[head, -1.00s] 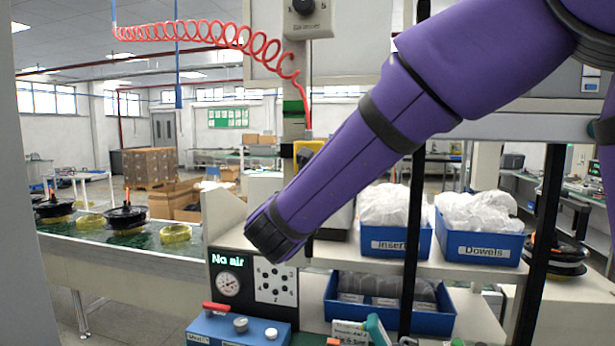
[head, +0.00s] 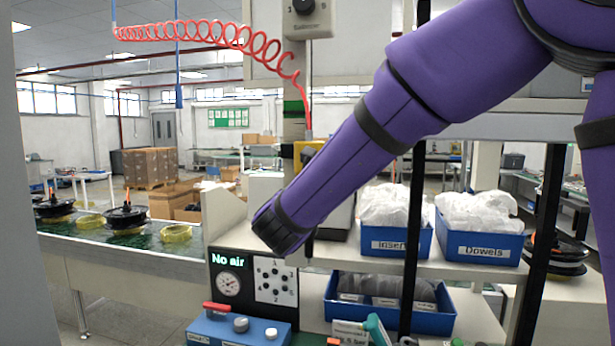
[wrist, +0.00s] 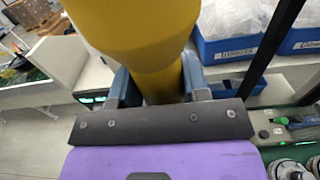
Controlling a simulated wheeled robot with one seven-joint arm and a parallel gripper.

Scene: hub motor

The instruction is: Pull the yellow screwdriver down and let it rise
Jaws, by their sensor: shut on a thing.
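The yellow screwdriver (wrist: 140,30) fills the upper middle of the wrist view, its thick body narrowing towards my gripper. My gripper (wrist: 158,85) has a finger on each side of the narrower yellow part and is shut on it. In the head view only a small yellow part of the screwdriver (head: 306,151) shows, under the red coiled hose (head: 220,35). My purple arm covers the rest, and my gripper's fingers are hidden there. The screwdriver's tip is out of sight.
Blue bins labelled Inserts (head: 391,244) and Dowels (head: 484,246) stand on the shelf at right. A panel reading "No air" (head: 228,260) is below my arm's end. A conveyor (head: 130,245) runs at left. A black post (head: 412,220) stands close to my forearm.

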